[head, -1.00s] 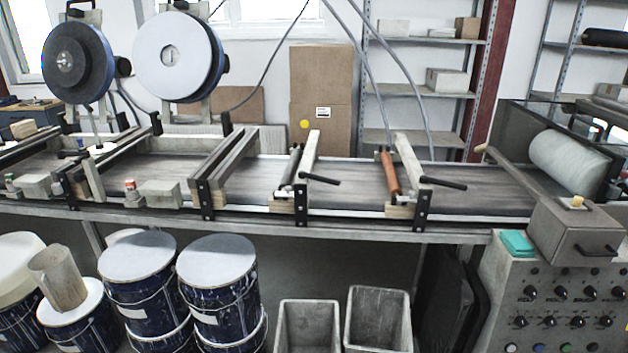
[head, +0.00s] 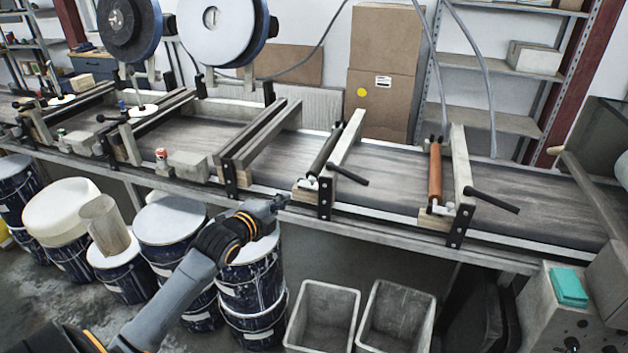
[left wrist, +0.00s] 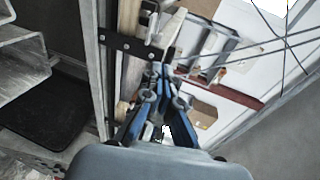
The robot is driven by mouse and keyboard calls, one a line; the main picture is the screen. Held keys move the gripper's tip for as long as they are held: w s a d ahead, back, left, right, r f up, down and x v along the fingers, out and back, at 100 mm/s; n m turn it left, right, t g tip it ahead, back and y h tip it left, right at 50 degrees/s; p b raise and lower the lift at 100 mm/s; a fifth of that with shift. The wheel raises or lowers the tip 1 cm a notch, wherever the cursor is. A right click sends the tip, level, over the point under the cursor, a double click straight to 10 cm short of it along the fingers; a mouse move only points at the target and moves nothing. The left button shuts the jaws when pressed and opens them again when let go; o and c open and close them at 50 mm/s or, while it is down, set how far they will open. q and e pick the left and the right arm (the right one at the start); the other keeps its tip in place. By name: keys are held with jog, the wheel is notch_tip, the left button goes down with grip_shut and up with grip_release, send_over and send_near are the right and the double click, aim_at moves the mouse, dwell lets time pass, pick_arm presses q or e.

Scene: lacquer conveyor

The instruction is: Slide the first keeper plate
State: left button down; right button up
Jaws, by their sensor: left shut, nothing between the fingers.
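My left gripper (head: 277,203) reaches up from the lower left to the conveyor's front edge, shut and empty, just left of the dark roller's station. In the left wrist view my shut fingers (left wrist: 165,78) point at a black bracket with holes (left wrist: 128,46) and a wooden block, seemingly close; I cannot tell whether they touch. The dark roller (head: 325,150) has a small pale metal fitting (head: 307,183) at its near end, on a wooden block. It may be the keeper plate, but it is too small to tell. A similar fitting (head: 438,208) sits below the copper-coloured roller (head: 435,172). My right gripper is not in view.
Black handles (head: 346,174) (head: 490,200) stick out from the two roller stations. Paint drums (head: 250,280) and two grey bins (head: 325,310) stand below the conveyor (head: 390,183). A control box with a teal block (head: 568,286) is at the lower right.

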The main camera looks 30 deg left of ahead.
pick_arm(q)
jog(key=p, duration=0.2)
send_near(311, 178)
jog(key=x, duration=0.5)
jog(key=shift+d+f, duration=0.1)
jog(key=shift+d, duration=0.1)
jog(key=shift+w+f, duration=0.25)
jog(key=shift+w, duration=0.35)
jog(key=shift+a+b+x, duration=0.25)
jog(key=shift+b+x, duration=0.8)
jog(key=shift+b, duration=0.15)
jog(key=shift+w+r+b, duration=0.1)
jog(key=shift+w+b, duration=0.2)
jog(key=shift+w, duration=0.1)
jog(key=shift+a+r, duration=0.15)
jog(key=shift+r, duration=0.25)
jog(key=shift+r, duration=0.1)
